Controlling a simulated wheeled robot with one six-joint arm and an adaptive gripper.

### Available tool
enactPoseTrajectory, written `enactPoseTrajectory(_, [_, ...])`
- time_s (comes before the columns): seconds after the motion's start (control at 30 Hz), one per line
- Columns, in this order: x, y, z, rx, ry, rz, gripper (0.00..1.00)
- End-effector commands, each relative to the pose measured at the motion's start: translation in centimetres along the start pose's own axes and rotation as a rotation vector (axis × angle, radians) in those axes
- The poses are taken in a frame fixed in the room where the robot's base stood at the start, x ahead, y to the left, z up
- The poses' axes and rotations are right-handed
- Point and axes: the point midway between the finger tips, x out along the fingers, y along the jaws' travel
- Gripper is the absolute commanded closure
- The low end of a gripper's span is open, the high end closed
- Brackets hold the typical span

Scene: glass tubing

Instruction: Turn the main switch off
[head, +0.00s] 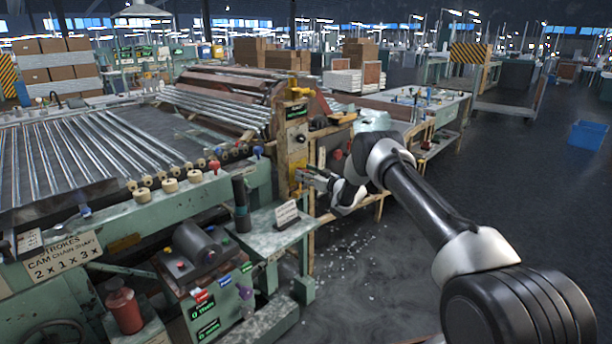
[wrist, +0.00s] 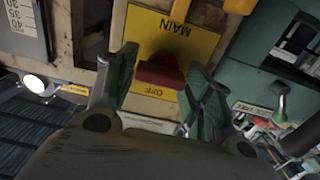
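The main switch has a red handle (wrist: 160,72) on a yellow plate (wrist: 203,42) in the wrist view. The plate reads MAIN and OFF, both upside down in this view. My gripper (wrist: 160,84) is open, with one green finger on each side of the red handle. The left finger is very near the handle; I cannot tell whether it touches. In the head view my gripper (head: 307,177) reaches the lower part of the wooden post (head: 284,158), where a bit of yellow plate (head: 298,178) shows. The handle is hidden there.
A green bench (head: 262,236) with a small sign (head: 287,214) stands left of my gripper. Glass tubes (head: 85,150) lie on the machine at the left. In the wrist view a green lever (wrist: 280,105) is at the right. Open floor (head: 365,270) lies below my arm.

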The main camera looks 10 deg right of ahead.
Motion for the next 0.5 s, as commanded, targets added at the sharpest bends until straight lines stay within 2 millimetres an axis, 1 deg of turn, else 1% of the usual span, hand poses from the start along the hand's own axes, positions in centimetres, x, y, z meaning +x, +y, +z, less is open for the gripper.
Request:
enactPoseTrajectory(0.03, [0.00,0.00,-0.01,0.000,0.000,0.000,0.65])
enactPoseTrajectory(0.1, [-0.01,0.00,0.00,0.000,0.000,0.000,0.76])
enactPoseTrajectory(0.33, [-0.02,-0.01,0.00,-0.009,0.000,0.000,0.76])
enactPoseTrajectory(0.5, [-0.02,-0.02,0.00,-0.057,0.000,0.000,0.76])
